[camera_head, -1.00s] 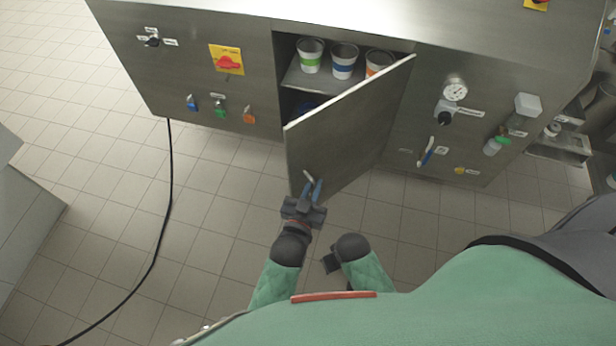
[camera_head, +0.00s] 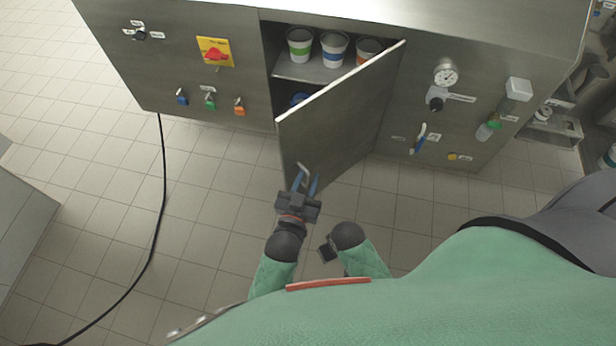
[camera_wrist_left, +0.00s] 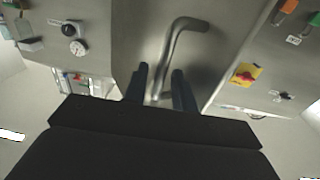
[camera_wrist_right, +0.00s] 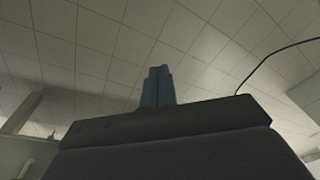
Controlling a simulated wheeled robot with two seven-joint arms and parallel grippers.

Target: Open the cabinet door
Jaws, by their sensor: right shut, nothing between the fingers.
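The cabinet door (camera_head: 342,118) is a grey metal panel standing well open, swung out from the cabinet front. Its bent metal handle (camera_wrist_left: 177,42) is near the door's free edge. My left gripper (camera_head: 305,180) is at this handle. In the left wrist view its two dark fingers (camera_wrist_left: 161,88) are apart, with the handle's lower bar between them and gaps visible on both sides. My right gripper (camera_head: 327,251) is low beside my left arm, away from the door. In the right wrist view its fingers (camera_wrist_right: 158,86) are together and empty.
Inside the cabinet, several cups (camera_head: 334,48) stand on a shelf (camera_head: 308,72). A blue thing (camera_head: 298,99) is partly hidden below. A gauge (camera_head: 445,73) and knobs are on the front panel. A black cable (camera_head: 163,190) crosses the tiled floor on the left.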

